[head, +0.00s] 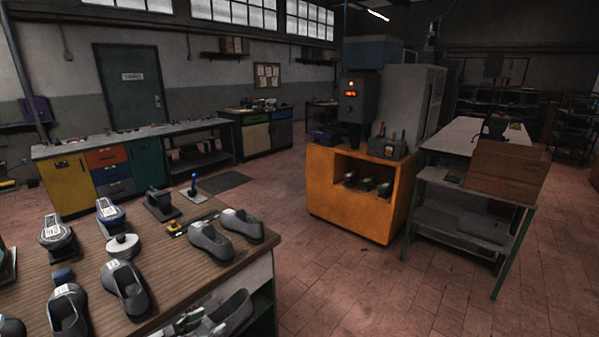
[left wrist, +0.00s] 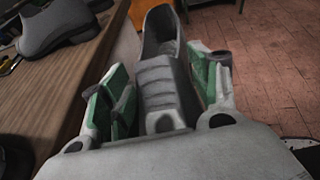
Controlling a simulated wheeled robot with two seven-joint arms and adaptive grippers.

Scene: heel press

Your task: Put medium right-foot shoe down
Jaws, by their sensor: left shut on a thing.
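My left gripper (head: 190,322) is at the bottom of the head view, by the near right edge of the wooden-topped bench. It is shut on a grey shoe (head: 229,316), which is off the bench top and beside its side. In the left wrist view the gripper (left wrist: 165,88) has its green-padded fingers on either side of the shoe (left wrist: 160,35), whose opening points away from the wrist. No size or foot marking on it can be read. My right gripper is not in view.
The wooden bench (head: 165,262) holds several grey shoes, including a pair (head: 210,242) at its right edge, and shoe forms. Across open brick floor (head: 350,285) stand an orange press cabinet (head: 327,207) with shoes in its opening, and a side table (head: 440,142) bearing a wooden box (head: 508,168).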

